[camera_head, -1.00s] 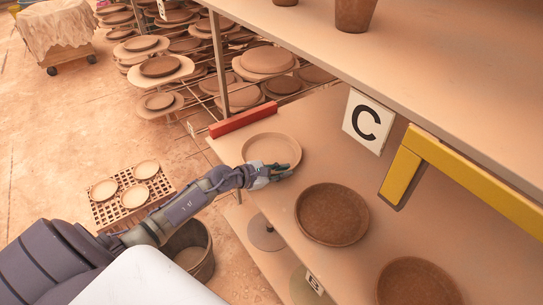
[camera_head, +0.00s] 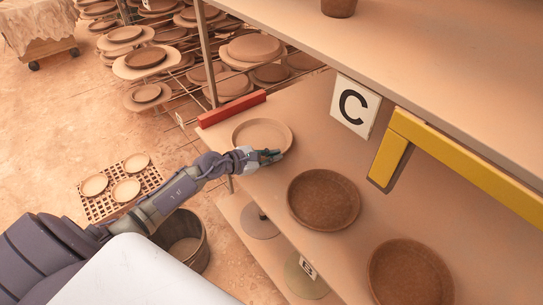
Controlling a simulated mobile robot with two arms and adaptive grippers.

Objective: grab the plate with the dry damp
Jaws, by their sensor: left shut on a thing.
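A light tan plate (camera_head: 258,133) lies on the shelf marked C, at its left end. My left gripper (camera_head: 266,157) is at the plate's near right rim, shut on that rim; its fingers hide a small part of the edge. Two darker brown plates stand on the same shelf, one in the middle (camera_head: 323,200) and one nearer (camera_head: 408,275). My right gripper does not show.
A red block (camera_head: 231,109) edges the shelf's left end. A yellow bracket (camera_head: 462,168) and the sign C (camera_head: 354,107) hang from the upper shelf. Racks with several plates stand behind. A bucket (camera_head: 183,242) and a crate (camera_head: 101,207) with three discs are on the floor.

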